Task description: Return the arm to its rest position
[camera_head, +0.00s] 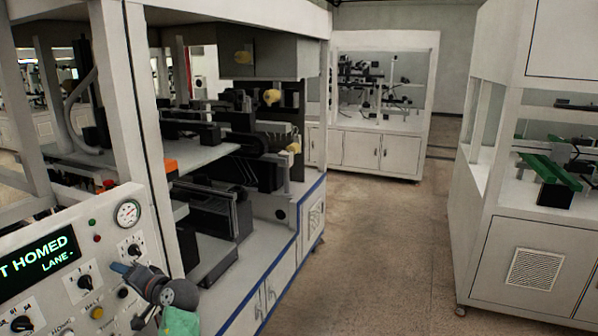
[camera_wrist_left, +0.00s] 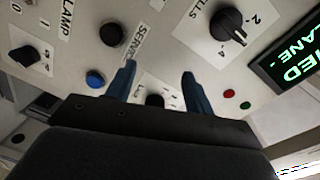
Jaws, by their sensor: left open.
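My left gripper (camera_head: 121,269) is in front of a sloped white control panel (camera_head: 60,222) at the lower left of the head view. Its blue fingers point at the panel, near a black rotary knob (camera_head: 134,250). In the left wrist view the gripper (camera_wrist_left: 158,74) is open, with two blue fingers apart and nothing between the tips. A black knob (camera_wrist_left: 154,101) shows behind the gap, and a blue button (camera_wrist_left: 95,79) lies left of the fingers. I cannot tell whether a fingertip touches the panel. My right gripper is not in view.
A green-lit display (camera_head: 38,262) reads "T HOMED" and "LANE". A white frame post (camera_head: 122,100) and the machine's blue-edged base (camera_head: 262,292) stand close to my arm. A white cabinet (camera_head: 535,245) is at right. The floor (camera_head: 385,240) between is clear.

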